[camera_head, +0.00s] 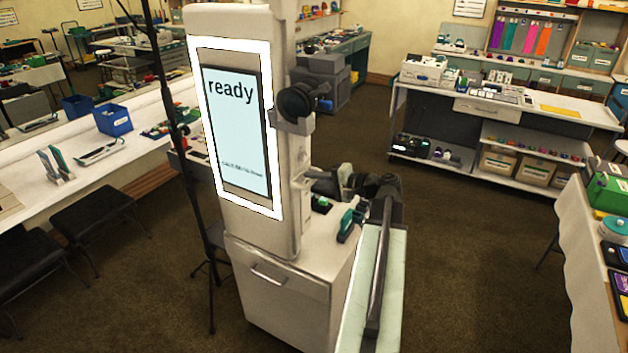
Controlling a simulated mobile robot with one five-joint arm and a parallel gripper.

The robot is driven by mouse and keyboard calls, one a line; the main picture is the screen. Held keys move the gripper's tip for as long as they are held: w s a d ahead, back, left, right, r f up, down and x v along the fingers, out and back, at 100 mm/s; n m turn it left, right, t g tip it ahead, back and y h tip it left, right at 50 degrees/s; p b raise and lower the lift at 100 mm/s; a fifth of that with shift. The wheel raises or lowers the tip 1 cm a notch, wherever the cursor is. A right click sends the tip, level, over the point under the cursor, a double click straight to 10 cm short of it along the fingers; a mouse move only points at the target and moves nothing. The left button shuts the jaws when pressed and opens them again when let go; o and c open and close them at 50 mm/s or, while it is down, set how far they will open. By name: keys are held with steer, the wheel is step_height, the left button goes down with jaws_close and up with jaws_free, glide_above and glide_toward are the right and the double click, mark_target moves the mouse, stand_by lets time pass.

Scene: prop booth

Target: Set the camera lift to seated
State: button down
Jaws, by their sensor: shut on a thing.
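The photo booth column (277,60) stands in the middle, with a lit screen (235,140) that reads "ready" above smaller, unreadable text. A round black camera head (293,103) sits on a grey mount at the column's right side, about level with the upper half of the screen. A narrow grey upright runs down that side below it. My arm reaches up from the bottom right, and my dark gripper (326,183) is at the column's right side, well below the camera head. It is shut on a part there; the fingertips and the held part are too dark and small to make out.
A small cabinet (278,296) carries the column; a teal-and-black device (350,222) lies on its top below my gripper. A thin black stand (187,170) rises left of the screen. Tables with props line the left and right. The carpet behind the booth is clear.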

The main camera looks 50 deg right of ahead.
step_height(320, 180, down, 13)
steer(key=b, duration=1.2)
steer(key=shift+b, duration=0.35)
steer(key=c, duration=1.4)
jaws_free()
steer(key=p+v, duration=0.1)
steer(key=v, duration=0.7)
steer(key=shift+p, duration=0.3)
